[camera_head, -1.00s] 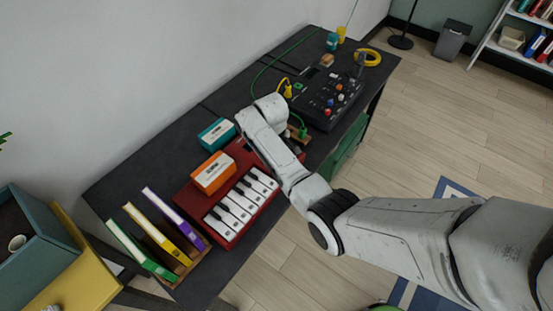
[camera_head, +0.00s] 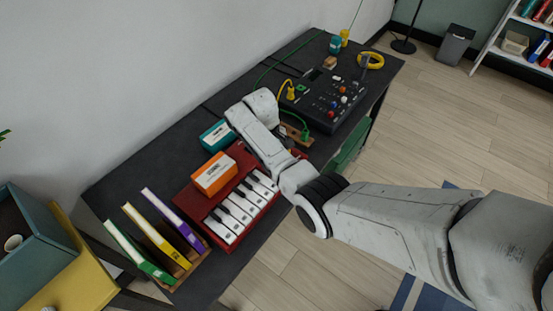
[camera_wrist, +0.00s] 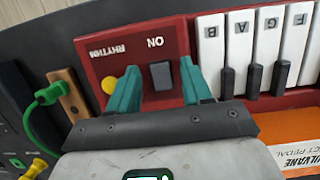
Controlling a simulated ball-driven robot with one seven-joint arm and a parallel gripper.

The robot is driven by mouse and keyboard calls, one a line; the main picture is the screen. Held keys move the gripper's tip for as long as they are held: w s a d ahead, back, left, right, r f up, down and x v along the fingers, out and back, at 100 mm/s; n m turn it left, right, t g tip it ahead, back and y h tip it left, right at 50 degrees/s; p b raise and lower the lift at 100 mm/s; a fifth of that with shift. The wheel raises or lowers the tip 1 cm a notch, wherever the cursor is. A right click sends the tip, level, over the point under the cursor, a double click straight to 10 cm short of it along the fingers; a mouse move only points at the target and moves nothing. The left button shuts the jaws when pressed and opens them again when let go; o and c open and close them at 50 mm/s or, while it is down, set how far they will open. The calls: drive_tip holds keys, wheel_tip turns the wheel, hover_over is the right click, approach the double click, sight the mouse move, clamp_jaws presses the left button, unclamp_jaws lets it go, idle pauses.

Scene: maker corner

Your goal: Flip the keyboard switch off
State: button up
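The red keyboard (camera_head: 208,227) lies on the dark table, with white and black keys along its front. In the wrist view its red end panel (camera_wrist: 106,44) carries a dark grey rocker switch (camera_wrist: 161,76) beside the upside-down word ON. A round yellow button (camera_wrist: 110,85) sits near the word RHYTHM. My gripper (camera_wrist: 157,85) is over this panel with its two teal fingers apart, one on each side of the switch, and nothing held between them. I cannot tell whether a finger touches the panel. In the head view my arm hides the switch and the gripper.
An orange box (camera_head: 214,173) rests on the keyboard and a teal box (camera_head: 217,135) stands behind it. A black mixer (camera_head: 325,101) with cables is to the right. A rack of upright books (camera_head: 160,238) stands at the left. A wooden block with a green plug (camera_wrist: 66,96) is beside the keyboard.

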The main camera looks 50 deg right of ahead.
drive_tip(key=v, duration=1)
drive_tip(key=shift+r+p, duration=0.3)
drive_tip(key=shift+r, duration=0.05)
drive_tip(key=shift+w, duration=0.1)
